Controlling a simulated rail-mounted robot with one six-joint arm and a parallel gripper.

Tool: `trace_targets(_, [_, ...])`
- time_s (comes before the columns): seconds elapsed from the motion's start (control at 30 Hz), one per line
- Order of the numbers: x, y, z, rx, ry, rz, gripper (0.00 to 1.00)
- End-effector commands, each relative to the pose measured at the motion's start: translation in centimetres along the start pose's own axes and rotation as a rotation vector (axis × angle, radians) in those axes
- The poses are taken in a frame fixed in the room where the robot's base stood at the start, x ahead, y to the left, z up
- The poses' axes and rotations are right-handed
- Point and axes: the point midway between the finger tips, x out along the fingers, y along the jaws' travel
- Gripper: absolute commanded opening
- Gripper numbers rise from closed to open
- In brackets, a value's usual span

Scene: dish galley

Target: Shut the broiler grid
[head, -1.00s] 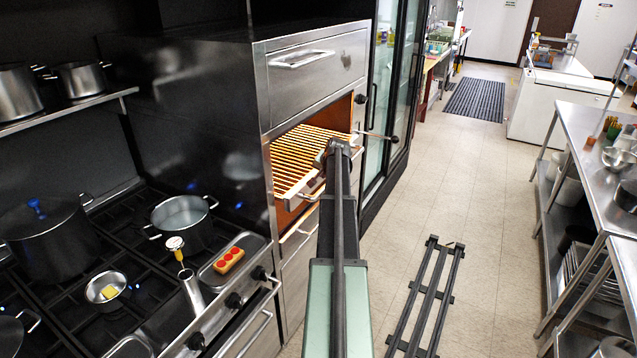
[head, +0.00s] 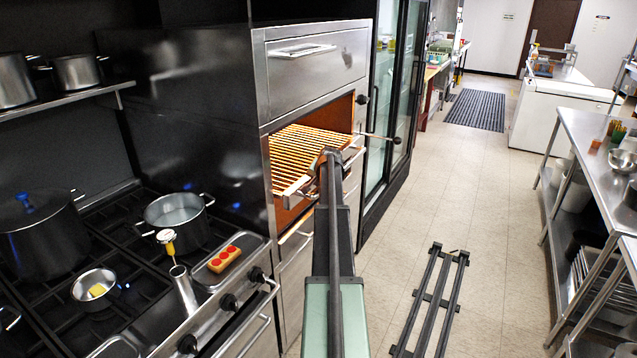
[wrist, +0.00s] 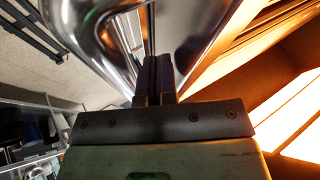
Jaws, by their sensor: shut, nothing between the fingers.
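The broiler grid (head: 300,152) is a slatted rack, lit orange, in the open bay of the steel broiler (head: 310,75). Its front edge stands out past the broiler's face. A metal handle (head: 312,189) shows at its front, partly hidden by my arm. In the head view my arm's end is in front of the grid, and it hides the fingertips. In the wrist view my gripper (wrist: 155,75) is shut and empty. A curved shiny metal piece (wrist: 90,40) is close beside the fingers; I cannot tell whether they touch it.
A rod with a dark knob (head: 396,141) sticks out from the broiler's right side. At left is a stove with pots (head: 176,215) and a tray (head: 236,255). A dark rack-like frame (head: 430,300) is low at right. The aisle floor (head: 470,190) is mostly clear.

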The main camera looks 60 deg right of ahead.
Motion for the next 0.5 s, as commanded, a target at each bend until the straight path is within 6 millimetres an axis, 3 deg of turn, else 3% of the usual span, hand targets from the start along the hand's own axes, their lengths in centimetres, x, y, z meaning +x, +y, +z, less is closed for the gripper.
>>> trace_targets(0.3, [2.2, -4.1, -0.1, -0.002, 0.0, -0.001, 0.0])
trace_targets(0.5, [2.3, -4.4, 0.0, 0.0, 0.001, -0.003, 0.0])
